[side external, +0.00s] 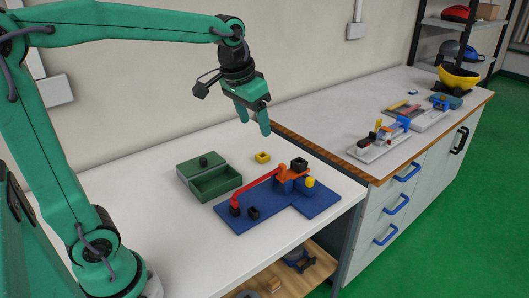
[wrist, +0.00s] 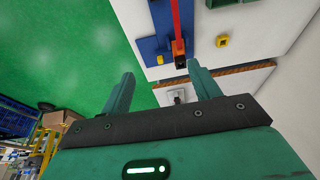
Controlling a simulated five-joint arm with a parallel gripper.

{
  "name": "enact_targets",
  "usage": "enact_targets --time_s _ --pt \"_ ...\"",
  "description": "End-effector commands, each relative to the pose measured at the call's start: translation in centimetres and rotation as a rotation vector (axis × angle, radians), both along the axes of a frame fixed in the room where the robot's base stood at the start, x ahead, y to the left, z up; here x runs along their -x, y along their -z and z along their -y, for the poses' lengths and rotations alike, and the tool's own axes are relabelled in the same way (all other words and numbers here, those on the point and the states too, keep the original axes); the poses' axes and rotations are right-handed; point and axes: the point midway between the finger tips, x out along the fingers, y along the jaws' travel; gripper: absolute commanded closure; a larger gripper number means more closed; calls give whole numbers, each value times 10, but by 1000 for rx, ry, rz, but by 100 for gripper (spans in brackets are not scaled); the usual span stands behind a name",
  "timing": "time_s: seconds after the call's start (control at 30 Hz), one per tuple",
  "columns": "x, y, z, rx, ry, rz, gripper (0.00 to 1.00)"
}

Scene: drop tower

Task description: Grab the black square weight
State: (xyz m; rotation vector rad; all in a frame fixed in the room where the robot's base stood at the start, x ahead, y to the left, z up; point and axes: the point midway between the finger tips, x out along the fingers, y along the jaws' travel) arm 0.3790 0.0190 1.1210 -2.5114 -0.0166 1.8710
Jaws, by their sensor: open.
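A blue base (side external: 285,213) carries a red beam (side external: 256,188) that rises to an orange block (side external: 283,174). A black square piece (side external: 299,164) with a hollow-looking top sits at the raised orange end; a black piece also shows there in the wrist view (wrist: 180,62). A smaller black block (side external: 253,212) stands on the base near the beam's low end. I cannot tell for sure which is the weight. My gripper (side external: 254,120) is open and empty, high above the table and up-left of the orange end. Its two fingers show apart in the wrist view (wrist: 160,72).
A green box (side external: 216,182) with a lid beside it stands left of the base. A yellow square ring (side external: 262,157) lies behind the base, and a yellow peg (side external: 309,182) stands on it. A second bench (side external: 340,110) at right holds similar devices.

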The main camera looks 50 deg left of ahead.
Motion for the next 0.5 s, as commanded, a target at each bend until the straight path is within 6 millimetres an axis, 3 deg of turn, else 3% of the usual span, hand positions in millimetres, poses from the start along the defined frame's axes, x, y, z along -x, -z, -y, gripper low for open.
enact_targets --time_s 0.5 --pt "-107 38 -22 1 -2 -134 38"
